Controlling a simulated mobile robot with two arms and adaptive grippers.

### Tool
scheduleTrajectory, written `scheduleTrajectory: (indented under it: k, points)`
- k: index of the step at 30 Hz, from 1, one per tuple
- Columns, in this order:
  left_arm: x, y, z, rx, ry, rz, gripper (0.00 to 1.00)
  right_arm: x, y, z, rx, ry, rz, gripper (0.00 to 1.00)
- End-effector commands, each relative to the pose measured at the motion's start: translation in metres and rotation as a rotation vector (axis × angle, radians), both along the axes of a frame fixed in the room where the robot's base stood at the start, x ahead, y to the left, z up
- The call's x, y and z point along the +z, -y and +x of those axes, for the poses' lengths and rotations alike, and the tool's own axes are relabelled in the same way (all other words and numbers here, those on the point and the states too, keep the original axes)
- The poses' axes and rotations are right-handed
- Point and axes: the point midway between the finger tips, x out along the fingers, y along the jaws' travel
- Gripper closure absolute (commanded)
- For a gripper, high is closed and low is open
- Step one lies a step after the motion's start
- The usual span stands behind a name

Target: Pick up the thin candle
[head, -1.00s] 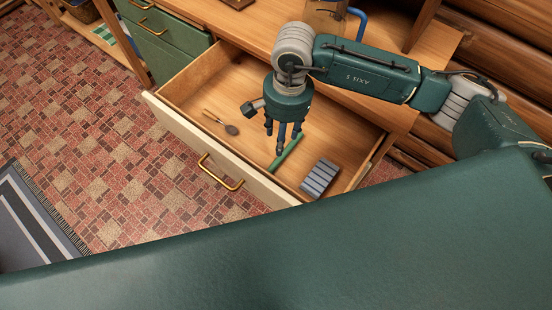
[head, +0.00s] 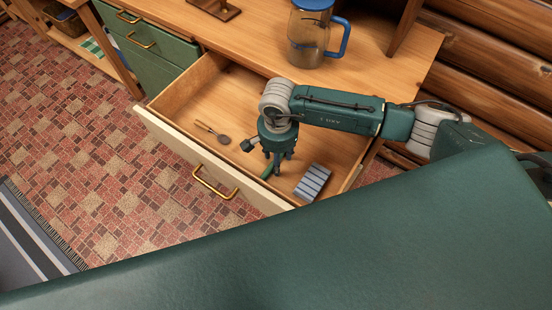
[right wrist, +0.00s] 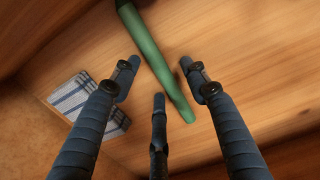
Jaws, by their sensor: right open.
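The thin candle is a slim green stick lying in the open drawer. In the head view only a short piece of the candle (head: 266,172) shows beside my right gripper (head: 276,170), which hides the rest. In the right wrist view the candle (right wrist: 152,58) runs diagonally from the top edge down to the right. My right gripper (right wrist: 160,78) is open there, with fingers on either side of the candle and a third finger below. Nothing is held. Whether any finger touches the candle cannot be told. My left gripper is not in view.
The drawer (head: 172,110) is pulled out from the wooden desk. A blue-handled jug (head: 308,38) stands on the desk. The drawer's left part is mostly bare.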

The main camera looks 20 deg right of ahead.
Motion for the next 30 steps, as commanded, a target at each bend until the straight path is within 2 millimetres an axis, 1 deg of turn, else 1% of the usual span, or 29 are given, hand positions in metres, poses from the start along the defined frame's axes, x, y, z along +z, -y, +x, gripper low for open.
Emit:
scheduleTrajectory:
  k: [5, 8, 9, 12, 24, 28, 30]
  points:
    - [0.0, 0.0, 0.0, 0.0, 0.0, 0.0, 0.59, 0.0, 0.0, 0.0, 0.0, 0.001, 0.001, 0.55]
    - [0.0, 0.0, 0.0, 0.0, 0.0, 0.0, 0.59, 0.0, 0.0, 0.0, 0.0, 0.001, 0.001, 0.73]
    - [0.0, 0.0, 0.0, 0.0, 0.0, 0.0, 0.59, 0.0, 0.0, 0.0, 0.0, 0.001, 0.001, 0.81]
    - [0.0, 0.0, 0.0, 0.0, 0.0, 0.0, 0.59, 0.0, 0.0, 0.0, -0.001, 0.001, 0.001, 1.0]
    - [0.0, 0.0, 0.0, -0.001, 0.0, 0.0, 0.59, 0.001, 0.0, 0.001, -0.001, 0.001, 0.001, 1.0]
    - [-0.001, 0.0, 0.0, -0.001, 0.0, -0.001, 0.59, 0.007, 0.0, 0.001, -0.002, 0.002, 0.002, 1.0]
    - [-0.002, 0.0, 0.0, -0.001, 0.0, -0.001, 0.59, 0.014, 0.0, 0.002, -0.001, 0.003, 0.002, 1.0]
